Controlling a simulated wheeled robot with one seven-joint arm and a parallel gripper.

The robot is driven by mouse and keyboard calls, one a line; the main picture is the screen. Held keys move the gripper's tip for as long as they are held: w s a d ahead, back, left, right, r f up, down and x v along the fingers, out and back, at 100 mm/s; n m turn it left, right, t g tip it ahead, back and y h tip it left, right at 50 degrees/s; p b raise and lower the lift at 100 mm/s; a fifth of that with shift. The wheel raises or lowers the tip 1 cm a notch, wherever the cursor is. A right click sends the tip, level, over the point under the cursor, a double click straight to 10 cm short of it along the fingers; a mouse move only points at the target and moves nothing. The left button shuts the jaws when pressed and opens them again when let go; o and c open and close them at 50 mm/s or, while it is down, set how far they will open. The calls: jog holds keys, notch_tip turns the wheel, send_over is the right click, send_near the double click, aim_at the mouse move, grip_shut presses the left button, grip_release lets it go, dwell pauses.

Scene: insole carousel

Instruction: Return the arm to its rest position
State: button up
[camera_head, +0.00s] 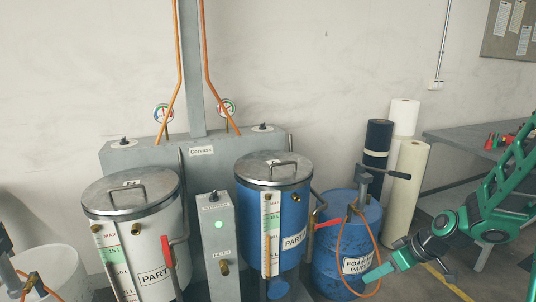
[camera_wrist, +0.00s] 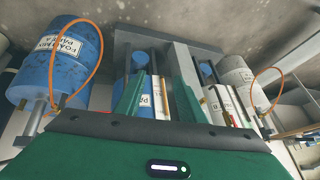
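My green arm (camera_head: 502,190) reaches in from the right edge of the head view, bent at a dark joint. My gripper (camera_head: 378,272) points left, in front of the blue foam drum (camera_head: 338,232) in the picture; whether it touches the drum I cannot tell. In the wrist view, two green fingers of my gripper (camera_wrist: 157,98) stand apart with nothing held between them.
A white tank (camera_head: 142,240), a grey post with a green light (camera_head: 217,240) and a blue tank (camera_head: 270,215) stand before a grey console (camera_head: 200,152). Rolls (camera_head: 404,185) stand behind the drum. A grey table (camera_head: 465,140) is at right, near my arm.

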jog(key=s+d+r+m+g+h, duration=0.1)
jog(key=s+d+r+m, duration=0.2)
jog(key=s, duration=0.6)
jog(key=s+d+r+m+g+h, duration=0.1)
jog(key=s+d+r+m+h, duration=0.1)
jog(key=s+r+m, duration=0.3)
jog(key=s+d+r+m+g+h, duration=0.1)
jog(key=s+d+r+m, duration=0.3)
jog(key=s, duration=1)
notch_tip(320, 180, up, 2)
jog(key=shift+d+r+g+h, duration=0.1)
jog(key=shift+d+g+h, duration=0.25)
jog(key=shift+g, duration=0.25)
jog(key=shift+w+f, duration=0.3)
jog(key=shift+w, duration=0.3)
